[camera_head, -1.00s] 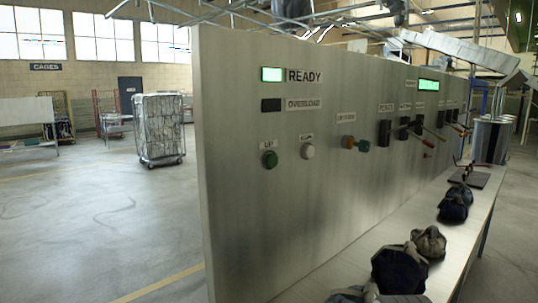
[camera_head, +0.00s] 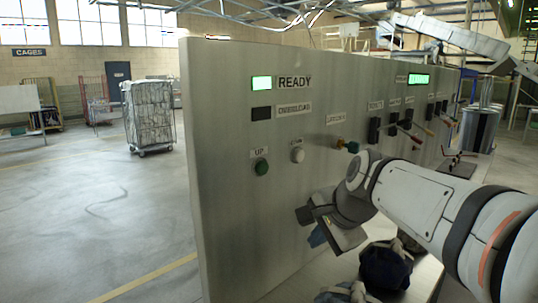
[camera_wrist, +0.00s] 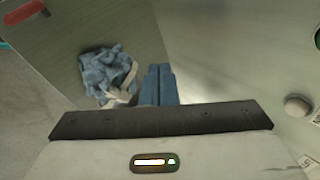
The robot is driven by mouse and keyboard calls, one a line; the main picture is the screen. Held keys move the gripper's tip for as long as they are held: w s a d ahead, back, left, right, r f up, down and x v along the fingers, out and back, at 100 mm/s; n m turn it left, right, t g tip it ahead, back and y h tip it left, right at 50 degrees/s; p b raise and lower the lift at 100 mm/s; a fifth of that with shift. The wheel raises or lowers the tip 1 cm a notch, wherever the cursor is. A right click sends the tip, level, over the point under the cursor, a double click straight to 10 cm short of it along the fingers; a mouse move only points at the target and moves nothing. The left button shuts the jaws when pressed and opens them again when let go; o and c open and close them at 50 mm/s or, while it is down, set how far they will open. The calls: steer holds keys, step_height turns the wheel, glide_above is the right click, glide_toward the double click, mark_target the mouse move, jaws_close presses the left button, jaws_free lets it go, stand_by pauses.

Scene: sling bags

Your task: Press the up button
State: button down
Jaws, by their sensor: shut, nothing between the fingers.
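The green up button (camera_head: 261,167) sits on the steel panel under its UP label. A white button (camera_head: 297,156) is just to its right. My gripper (camera_head: 316,237) is in front of the panel, below and to the right of the up button, apart from it. In the wrist view its two blue fingers (camera_wrist: 158,85) are together and empty. The white button (camera_wrist: 298,105) shows at the right of the wrist view. Part of a dark green button (camera_wrist: 317,39) is cut off at the right edge above it.
A light blue bag (camera_wrist: 104,72) lies on the bench below the fingers. A dark blue bag (camera_head: 385,268) lies on the bench beneath my arm. A wire cage trolley (camera_head: 150,115) stands on the floor at left. Switches with handles (camera_head: 374,130) line the panel further right.

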mark_target(262, 168)
steer(key=w+a+r+m+t+y+p, duration=0.1)
steer(key=w+r+m, duration=0.4)
steer(key=r, duration=0.5)
steer(key=shift+w+a+t+y+p, duration=0.3)
steer(key=shift+w+a+t+p, duration=0.1)
steer(key=shift+w+a, duration=0.1)
steer(key=w+a+p, duration=0.3)
steer(key=w+a, duration=0.3)
steer(key=shift+a, duration=0.15)
steer(key=shift+w, duration=0.1)
stand_by(1.3)
steer(key=shift+w+a+p, duration=0.3)
steer(key=shift+p, duration=0.15)
